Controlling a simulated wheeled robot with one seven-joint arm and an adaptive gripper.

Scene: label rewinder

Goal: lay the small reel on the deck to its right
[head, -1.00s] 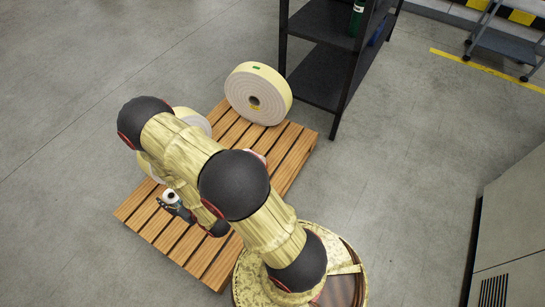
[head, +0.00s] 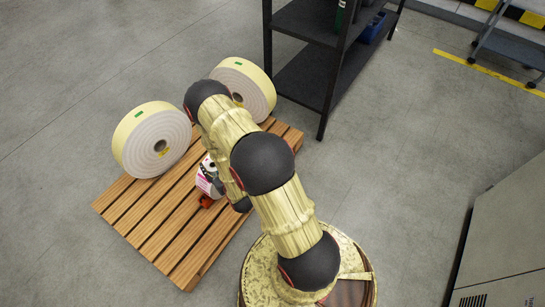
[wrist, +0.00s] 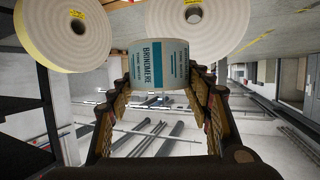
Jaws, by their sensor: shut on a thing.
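The small reel (head: 205,180) is white with a pink patch and a dark hole near its top in the head view. In the wrist view its printed wrap, white with teal lettering (wrist: 158,65), sits between the fingertips. My gripper (wrist: 160,86) is shut on it; in the head view the gripper (head: 217,188) is partly hidden by my arm. The reel is over the slatted wooden deck (head: 178,222); I cannot tell whether it touches the boards.
Two large cream reels stand on the deck, one at the left (head: 157,143) and one at the back (head: 246,83), partly behind my arm. A black shelf rack (head: 325,75) stands behind right. A grey cabinet (head: 505,235) is at the right. The front-left boards are bare.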

